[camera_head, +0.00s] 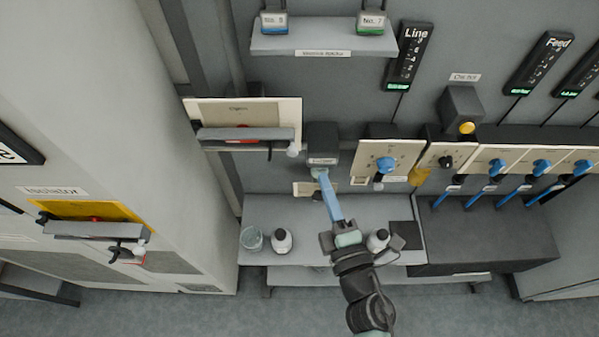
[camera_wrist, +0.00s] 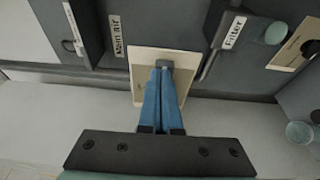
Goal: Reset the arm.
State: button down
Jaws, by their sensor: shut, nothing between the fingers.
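My gripper (camera_head: 322,176) is shut and empty. Its blue fingers lie together and reach toward the wall, just under a dark box (camera_head: 323,138) with a small label. In the wrist view the closed fingertips (camera_wrist: 164,74) are in front of a cream plate (camera_wrist: 140,62) with a small grey part at the tips. I cannot tell whether the tips touch it. My arm comes up from the bottom of the head view, over the shelf.
A grey shelf (camera_head: 340,212) below holds a glass beaker (camera_head: 252,239) and white bottles (camera_head: 282,241). A panel with a handle bar (camera_head: 245,133) is to the left. Blue-knobbed valves (camera_head: 387,164) line the right. An isolator (camera_head: 95,229) is on the left cabinet.

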jog(key=s+d+b, duration=0.1)
jog(key=d+b, duration=0.1)
jog(key=d, duration=0.4)
jog(key=w+a+r+m+t+h+b, duration=0.1)
jog(key=w+a+r+m+t+h, duration=0.15)
jog(key=r+m, duration=0.45)
jog(key=w+a+r+m+t+h, duration=0.1)
jog(key=w+a+r+m+h, duration=0.15)
jog(key=r, duration=0.85)
jog(key=w+a+r+m+t+h+b, duration=0.1)
jog(key=w+r+m+t+h, duration=0.2)
jog(key=r+m, duration=0.45)
jog(key=s+a+r+m+t+y, duration=0.1)
jog(key=s+a+r, duration=0.3)
jog(key=r, duration=0.8)
jog(key=s+a+r+m+t+y+b, duration=0.1)
jog(key=s+a+r+m+t+y, duration=0.1)
jog(key=r, duration=1.1)
jog(key=s+a+y, duration=0.1)
jog(key=s+a, duration=0.1)
jog(key=s, duration=0.1)
jog(key=shift+s+r+y, duration=0.25)
jog(key=shift+s+y, duration=0.15)
